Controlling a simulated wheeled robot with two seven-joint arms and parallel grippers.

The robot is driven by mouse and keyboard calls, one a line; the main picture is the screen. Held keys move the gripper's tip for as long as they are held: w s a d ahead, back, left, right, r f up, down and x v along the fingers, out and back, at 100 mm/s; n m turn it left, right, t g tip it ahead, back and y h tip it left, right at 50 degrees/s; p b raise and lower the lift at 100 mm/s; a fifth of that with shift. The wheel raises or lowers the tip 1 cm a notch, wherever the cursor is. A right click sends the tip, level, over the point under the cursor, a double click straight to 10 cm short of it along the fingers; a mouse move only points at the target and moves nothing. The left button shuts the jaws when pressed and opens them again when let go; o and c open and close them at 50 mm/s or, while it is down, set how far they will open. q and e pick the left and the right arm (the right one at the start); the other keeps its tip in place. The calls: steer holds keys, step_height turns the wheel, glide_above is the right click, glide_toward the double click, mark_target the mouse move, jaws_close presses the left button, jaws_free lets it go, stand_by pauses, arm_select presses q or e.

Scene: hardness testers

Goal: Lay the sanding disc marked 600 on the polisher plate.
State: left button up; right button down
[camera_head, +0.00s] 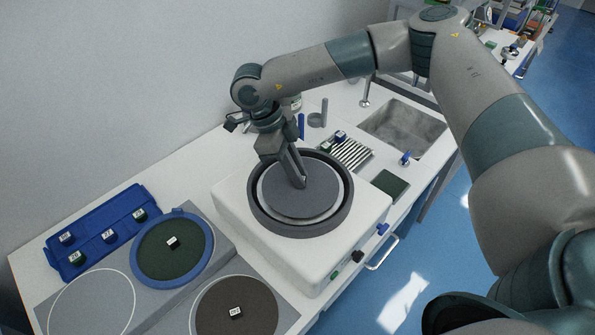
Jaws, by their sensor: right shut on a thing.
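The polisher is a white box (235,215) with a dark round bowl rim (346,207) on top. Inside the rim a dark grey disc (288,207) lies on or very close above the lighter plate (300,223), whose edge shows along the front. My right gripper (301,183) points down at the disc's middle. It is shut on the small handle block of this disc, which its fingers hide, so I cannot read a mark. Whether the disc fully touches the plate I cannot tell. My left gripper is out of view.
An empty white-ringed spot (92,304) is at front left. A green disc (150,255) in a blue ring and a brown disc (237,310) carry small labelled blocks. A blue rack (90,215) holds several blocks. A sink (402,128) and slatted tray (347,154) lie behind right.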

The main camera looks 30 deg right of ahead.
steer(key=shift+f, duration=0.2)
stand_by(0.4)
steer(key=c, duration=1.6)
jaws_free()
steer(key=shift+c, duration=0.2)
steer(key=shift+r, duration=0.1)
steer(key=p+v, duration=0.5)
steer(key=v, duration=1.2)
steer(key=shift+a, duration=0.1)
